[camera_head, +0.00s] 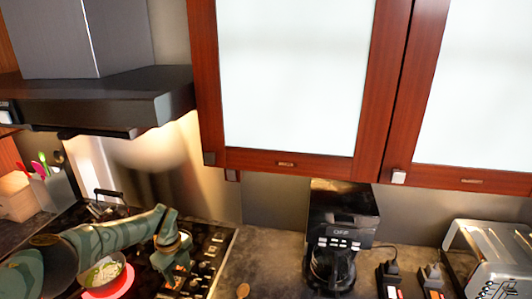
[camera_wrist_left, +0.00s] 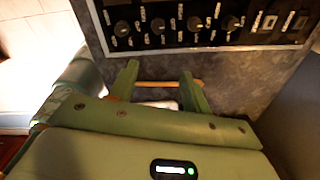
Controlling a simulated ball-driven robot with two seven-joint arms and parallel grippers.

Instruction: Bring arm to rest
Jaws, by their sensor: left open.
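My left arm (camera_head: 115,235) comes in from the left in the head view, bent over the stove. Its green gripper (camera_head: 172,280) points down near the front right part of the stove. In the left wrist view the two green fingers of the gripper (camera_wrist_left: 160,82) stand apart. A thin wooden-coloured bar (camera_wrist_left: 165,84) shows across the gap between them; whether the fingers touch it I cannot tell. My right gripper is not in view.
The stove (camera_head: 215,250) has a pot (camera_head: 115,262) on a glowing red burner. A coffee maker (camera_head: 335,240) and a toaster (camera_head: 490,250) stand on the counter. A wooden spoon (camera_head: 242,290) lies between stove and coffee maker. Cabinets (camera_head: 290,75) and a range hood (camera_head: 100,95) hang above.

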